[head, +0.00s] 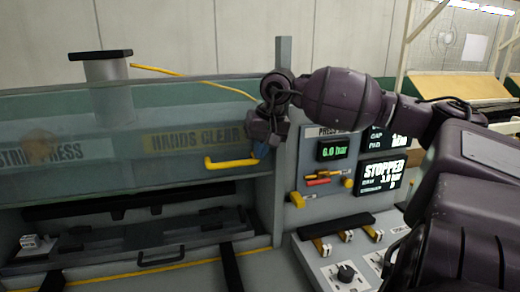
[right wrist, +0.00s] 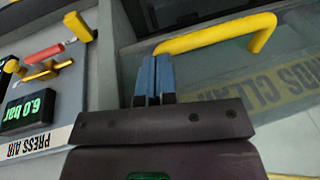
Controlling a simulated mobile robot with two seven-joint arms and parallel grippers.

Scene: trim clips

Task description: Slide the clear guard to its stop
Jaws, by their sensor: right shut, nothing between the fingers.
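The clear guard (head: 105,160) spans the front of the press in the head view, its lower edge above the press bed opening. A yellow handle (head: 231,162) sits near its lower right corner; it also shows in the right wrist view (right wrist: 220,33). My right gripper (head: 262,150) is at the right end of this handle. In the right wrist view its blue fingers (right wrist: 154,75) are shut with nothing between them, their tips close to one end of the handle. I cannot tell whether they touch it. My left gripper is not in view.
Right of the guard stands a panel with a 6.0 bar display (head: 335,149) and red and yellow levers (head: 318,181). A screen (head: 382,174) reads STOPPED. A control desk (head: 345,250) with yellow levers and a black knob stands below.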

